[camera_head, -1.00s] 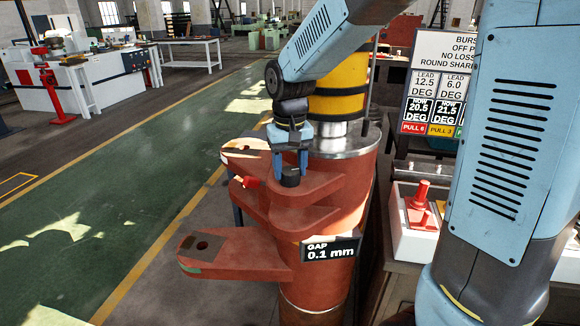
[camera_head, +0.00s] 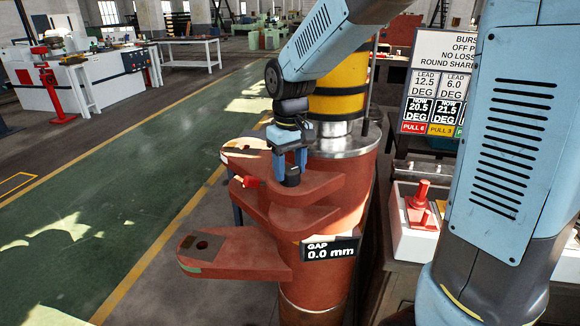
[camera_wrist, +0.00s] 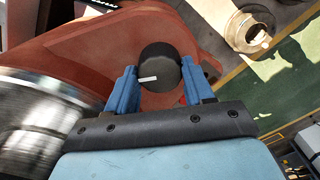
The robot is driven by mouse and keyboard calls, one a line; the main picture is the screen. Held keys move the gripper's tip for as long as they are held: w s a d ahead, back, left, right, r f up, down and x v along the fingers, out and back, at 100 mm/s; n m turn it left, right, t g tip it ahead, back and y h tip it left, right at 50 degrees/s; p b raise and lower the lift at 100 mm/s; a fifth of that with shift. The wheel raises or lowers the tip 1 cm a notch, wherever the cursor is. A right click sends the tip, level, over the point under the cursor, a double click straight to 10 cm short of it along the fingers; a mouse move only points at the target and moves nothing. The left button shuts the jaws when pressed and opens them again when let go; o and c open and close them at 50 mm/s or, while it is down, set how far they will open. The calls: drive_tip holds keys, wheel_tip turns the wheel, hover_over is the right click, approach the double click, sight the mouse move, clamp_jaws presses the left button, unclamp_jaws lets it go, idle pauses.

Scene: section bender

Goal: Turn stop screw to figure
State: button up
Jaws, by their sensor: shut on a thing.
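The stop screw has a dark round knob (camera_wrist: 160,66) with a white pointer mark, on a red-brown bracket arm (camera_head: 318,186) of the upright column. My gripper (camera_head: 291,172) comes down from above with its two blue fingers shut on the knob's sides. In the wrist view my gripper (camera_wrist: 160,88) has one finger on each side of the knob, and the white mark points to the left. The gap display (camera_head: 330,249) on the column reads 0.0 mm. The knob is partly hidden by the fingers in the head view.
A sign board (camera_head: 437,90) with degree figures stands right of the column. A white box with a red handle (camera_head: 418,208) sits below it. A lower red bracket (camera_head: 232,250) juts left. The green floor lane (camera_head: 110,195) at left is open.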

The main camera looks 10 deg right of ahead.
sight(291, 170)
drive_tip(key=o, duration=1)
wheel_tip(291, 170, up, 14)
drive_tip(key=shift+d+f, duration=0.1)
drive_tip(key=shift+f, duration=0.05)
drive_tip(key=s+d+f+m+t, duration=0.1)
drive_tip(key=s+d+m+t, duration=0.1)
drive_tip(key=s+d, duration=0.3)
drive_tip(key=s+d+m+t, duration=0.1)
drive_tip(key=s+d, duration=0.4)
drive_tip(key=s, duration=0.1)
drive_tip(key=s+d+f+m+t, duration=0.1)
drive_tip(key=s+d+m+t, duration=0.1)
drive_tip(key=s+d, duration=0.4)
drive_tip(key=shift+s+f+m+t, duration=0.15)
drive_tip(key=shift+f+m+t, duration=0.15)
drive_tip(key=shift+f, duration=0.05)
idle(0.4)
